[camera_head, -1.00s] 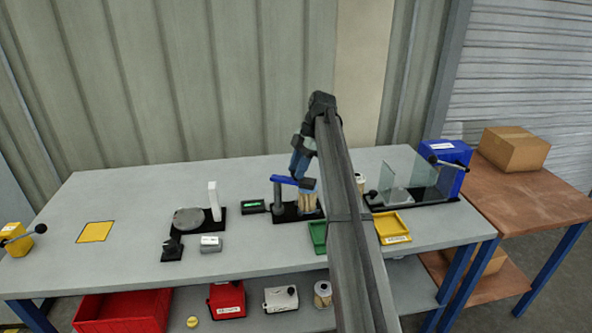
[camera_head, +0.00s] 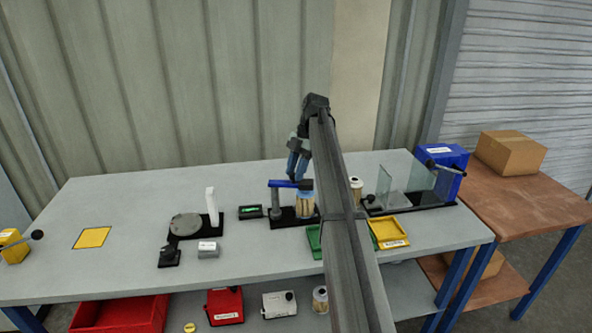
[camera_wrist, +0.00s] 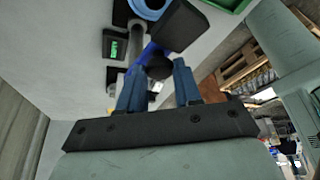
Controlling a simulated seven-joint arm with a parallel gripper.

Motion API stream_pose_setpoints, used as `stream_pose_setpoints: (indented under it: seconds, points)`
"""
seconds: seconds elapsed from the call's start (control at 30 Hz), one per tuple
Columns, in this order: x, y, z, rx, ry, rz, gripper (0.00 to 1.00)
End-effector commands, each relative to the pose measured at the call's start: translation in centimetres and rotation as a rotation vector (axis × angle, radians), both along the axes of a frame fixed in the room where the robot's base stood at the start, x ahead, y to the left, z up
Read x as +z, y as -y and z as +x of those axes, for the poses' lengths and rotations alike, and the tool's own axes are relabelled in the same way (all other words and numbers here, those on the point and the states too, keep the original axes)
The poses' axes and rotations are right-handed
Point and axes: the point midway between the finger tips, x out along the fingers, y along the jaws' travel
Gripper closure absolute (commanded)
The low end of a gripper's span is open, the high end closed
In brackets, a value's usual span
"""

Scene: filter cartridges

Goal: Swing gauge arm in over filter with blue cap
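The gauge stand has a grey post (camera_head: 275,205) and a blue gauge arm (camera_head: 284,184) pointing right. The dark gauge head (camera_head: 306,185) at its end appears over the filter with the blue cap (camera_head: 305,207). In the wrist view, the dark gauge head (camera_wrist: 180,25) partly overlaps the blue cap (camera_wrist: 150,8); exact centring is unclear. My gripper (camera_head: 293,178) is just above and behind the gauge arm. In the wrist view, my gripper's blue fingers (camera_wrist: 158,78) are spread, with a black knob (camera_wrist: 158,67) showing between or just beyond their tips. Contact cannot be told.
A small display (camera_head: 250,212) with a green screen stands left of the gauge. Another filter (camera_head: 355,190) stands to the right, partly behind my arm. Green (camera_head: 314,240) and yellow (camera_head: 388,232) trays lie in front. Glass panels (camera_head: 390,182) stand further right.

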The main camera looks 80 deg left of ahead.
Motion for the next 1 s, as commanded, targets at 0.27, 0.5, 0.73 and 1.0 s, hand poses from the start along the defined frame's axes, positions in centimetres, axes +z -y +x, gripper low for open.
stream_pose_setpoints:
  seconds: [0.27, 0.5, 0.73, 1.0]
  points:
    - [0.0, 0.0, 0.0, 0.0, 0.0, 0.0, 0.41]
    - [0.0, 0.0, 0.0, -0.001, 0.0, 0.0, 0.41]
    - [0.0, 0.2, 0.0, -0.014, 0.0, 0.0, 0.41]
    - [0.0, 1.5, -0.3, -0.169, 0.0, 0.0, 0.41]
